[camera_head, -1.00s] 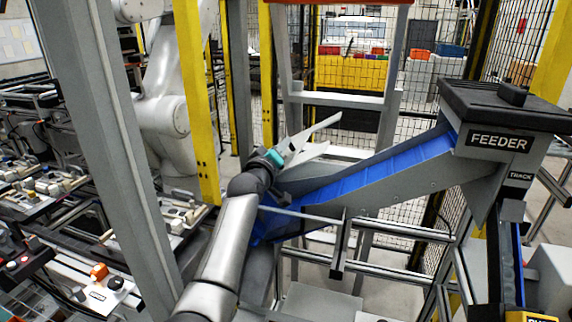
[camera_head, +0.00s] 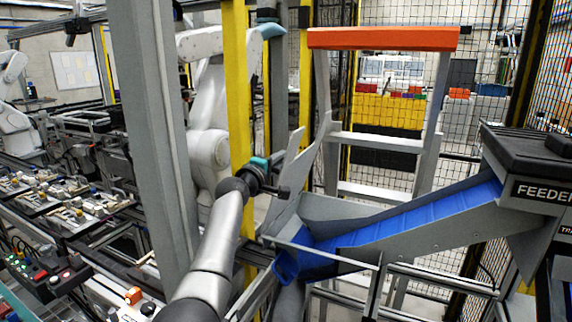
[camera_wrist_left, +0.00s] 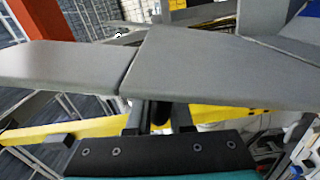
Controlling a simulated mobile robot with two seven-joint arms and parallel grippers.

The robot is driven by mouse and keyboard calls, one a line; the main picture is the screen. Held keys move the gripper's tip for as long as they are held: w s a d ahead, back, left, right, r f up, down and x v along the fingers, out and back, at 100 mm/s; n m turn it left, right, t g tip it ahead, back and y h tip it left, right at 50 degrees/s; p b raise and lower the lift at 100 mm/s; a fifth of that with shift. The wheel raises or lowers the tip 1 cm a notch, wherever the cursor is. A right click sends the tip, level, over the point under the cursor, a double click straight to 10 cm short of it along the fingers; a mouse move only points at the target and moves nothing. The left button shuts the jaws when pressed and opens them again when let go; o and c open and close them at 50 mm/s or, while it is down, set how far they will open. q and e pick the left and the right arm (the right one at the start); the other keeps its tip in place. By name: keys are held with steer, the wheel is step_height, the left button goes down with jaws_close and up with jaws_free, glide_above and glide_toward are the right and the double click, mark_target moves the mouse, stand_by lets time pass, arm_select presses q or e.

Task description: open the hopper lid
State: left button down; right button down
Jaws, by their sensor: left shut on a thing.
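Two grey flat panels stand at the lower end of the blue-lined chute (camera_head: 400,226). I take the one beside my gripper as the hopper lid (camera_head: 286,178); it stands steeply tilted. My left gripper (camera_head: 275,189) is at its left side, with a teal band behind the dark jaws. In the left wrist view the gripper (camera_wrist_left: 158,117) is shut on a small dark part under the grey plate (camera_wrist_left: 215,70); the exact grip is partly hidden by the plate. A seam divides this plate from another on the left. My right gripper is not in view.
The feeder box (camera_head: 541,192) with its black top stands at the right. A grey post (camera_head: 150,130) and a yellow post (camera_head: 238,90) stand near my left arm. Metal rails run below the chute. An orange-topped frame (camera_head: 382,39) stands behind.

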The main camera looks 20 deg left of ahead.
arm_select(q)
steer(key=shift+a+r, duration=0.2)
steer(key=shift+r, duration=0.15)
steer(key=c, duration=1.2)
jaws_free()
steer(key=o, duration=0.4)
steer(key=shift+f, duration=0.2)
steer(key=shift+c, duration=0.2)
